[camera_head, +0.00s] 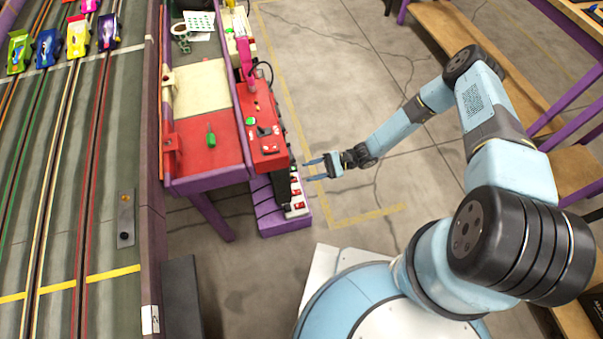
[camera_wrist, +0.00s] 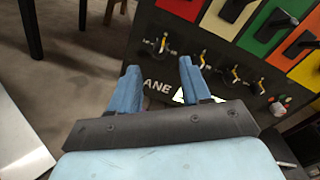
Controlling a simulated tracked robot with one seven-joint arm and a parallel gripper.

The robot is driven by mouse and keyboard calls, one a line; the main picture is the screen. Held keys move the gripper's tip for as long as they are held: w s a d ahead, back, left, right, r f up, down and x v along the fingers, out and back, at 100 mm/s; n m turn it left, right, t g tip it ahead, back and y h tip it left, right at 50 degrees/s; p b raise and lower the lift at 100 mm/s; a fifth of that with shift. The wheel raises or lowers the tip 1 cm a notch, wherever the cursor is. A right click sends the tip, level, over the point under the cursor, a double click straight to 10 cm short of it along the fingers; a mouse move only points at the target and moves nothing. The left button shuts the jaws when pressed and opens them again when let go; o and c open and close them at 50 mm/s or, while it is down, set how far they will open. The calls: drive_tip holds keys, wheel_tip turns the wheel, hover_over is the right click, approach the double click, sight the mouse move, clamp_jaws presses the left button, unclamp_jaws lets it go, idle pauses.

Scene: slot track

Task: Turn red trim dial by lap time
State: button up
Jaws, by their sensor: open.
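In the wrist view, a dark panel (camera_wrist: 145,62) carries a row of small dials with yellow pointers. The leftmost dial (camera_wrist: 161,44) lies below the red square (camera_wrist: 180,8), so it appears to be the red trim dial. My gripper (camera_wrist: 158,67) is open and empty, and its blue fingers straddle the view just below this dial. The gap to the panel cannot be judged. In the head view, my gripper (camera_head: 306,170) points left at the side of the red-topped console (camera_head: 266,155); the dials do not show there.
Other dials (camera_wrist: 203,58) and black levers on yellow, green and orange squares sit close by to the right. A purple-edged bench (camera_head: 205,183) and slot track with cars (camera_head: 77,36) lie left. Open floor (camera_head: 340,100) lies behind my gripper.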

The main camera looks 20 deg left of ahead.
drive_tip(key=v, duration=0.8)
drive_tip(key=shift+w+d, duration=0.15)
drive_tip(key=shift+d, duration=0.1)
